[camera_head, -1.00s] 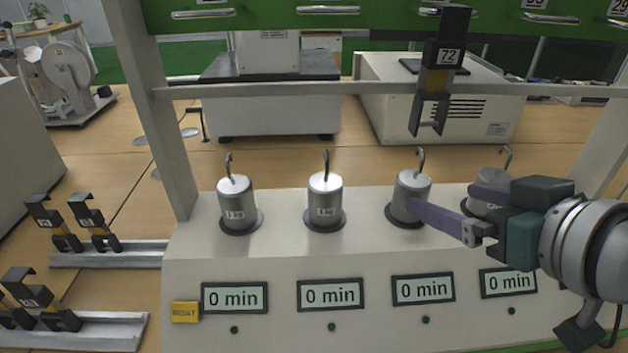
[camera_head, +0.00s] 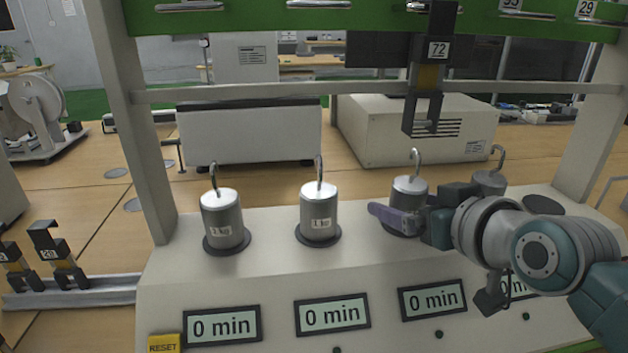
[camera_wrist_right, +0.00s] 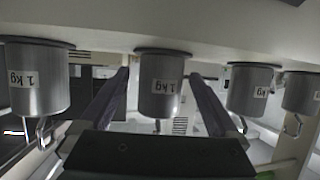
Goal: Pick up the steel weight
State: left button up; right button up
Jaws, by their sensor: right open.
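Several steel weights with hooks on top stand in a row on the pale stand. The third steel weight from the left (camera_head: 410,188) has my right gripper (camera_head: 398,214) in front of its lower part. In the right wrist view, which is upside down, this weight (camera_wrist_right: 160,92) with a "1 kg" label shows between the two open purple fingers, with gaps on both sides. The first weight (camera_head: 222,220), second weight (camera_head: 320,213) and fourth weight (camera_head: 489,183) stand on dark round pads. My left gripper is not in view.
Timer displays, including the leftmost one (camera_head: 222,325), line the stand's front, with a yellow reset button (camera_head: 164,345) at left. A black clamp marked 72 (camera_head: 437,50) hangs from the crossbar above the third weight. Posts flank the stand.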

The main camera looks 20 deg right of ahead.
jog(key=shift+w+f, duration=0.1)
jog(key=shift+w, duration=0.1)
grip_shut()
dwell(0.7)
